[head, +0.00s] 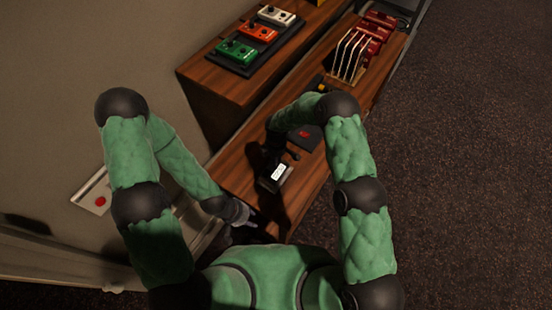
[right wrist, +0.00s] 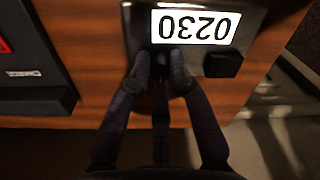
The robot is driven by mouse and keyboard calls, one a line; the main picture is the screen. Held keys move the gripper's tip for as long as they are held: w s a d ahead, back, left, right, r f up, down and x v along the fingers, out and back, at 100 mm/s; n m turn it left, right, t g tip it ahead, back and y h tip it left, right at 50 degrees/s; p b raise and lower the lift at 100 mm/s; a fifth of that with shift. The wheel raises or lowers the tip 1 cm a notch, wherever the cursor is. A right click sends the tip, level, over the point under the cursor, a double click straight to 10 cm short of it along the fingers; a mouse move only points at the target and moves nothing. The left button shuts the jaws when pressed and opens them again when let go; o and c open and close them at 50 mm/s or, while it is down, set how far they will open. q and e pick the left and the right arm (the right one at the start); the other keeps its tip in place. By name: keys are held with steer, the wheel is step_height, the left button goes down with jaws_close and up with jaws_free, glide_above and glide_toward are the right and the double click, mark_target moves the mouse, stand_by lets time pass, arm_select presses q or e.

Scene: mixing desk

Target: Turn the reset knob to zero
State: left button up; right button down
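The counter (head: 274,178) is a small dark box on the wooden desk with a white display. In the right wrist view its display (right wrist: 196,26) appears upside down and reads 0230. My right gripper (right wrist: 161,68) is at the counter's near face. Its fingertips are drawn close together on either side of a small dark piece, which looks like the reset knob (right wrist: 162,55) and is mostly hidden. A second black block (right wrist: 222,64) sticks out to the right of them. My left gripper (head: 243,217) hangs by the desk's near end, apart from the counter; its fingers are too small to read.
A dark box with a red button (head: 304,134) stands beyond the counter. Farther along are a wire rack (head: 348,58) and red devices (head: 377,22). Green, orange and white pedals stand on a raised shelf (head: 212,78) at left. The carpet (head: 460,170) is clear.

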steer(key=shift+f+m+b, duration=0.15)
steer(key=shift+m+b, duration=0.35)
steer(key=shift+b, duration=0.45)
steer(key=m+b, duration=0.9)
steer(key=b, duration=0.1)
steer(key=shift+d+m+b, duration=0.1)
steer(key=shift+m+b, duration=0.2)
steer(key=shift+b, duration=0.1)
steer(key=m+b, duration=0.4)
steer(key=m, duration=0.2)
steer(key=shift+s+b, duration=0.15)
steer(key=shift+b, duration=0.25)
steer(key=m+b, duration=0.2)
steer(key=m, duration=0.1)
steer(key=shift+m, duration=0.3)
steer(key=shift+m+b, duration=0.55)
steer(key=shift+m, duration=0.55)
steer(key=shift+s, duration=0.1)
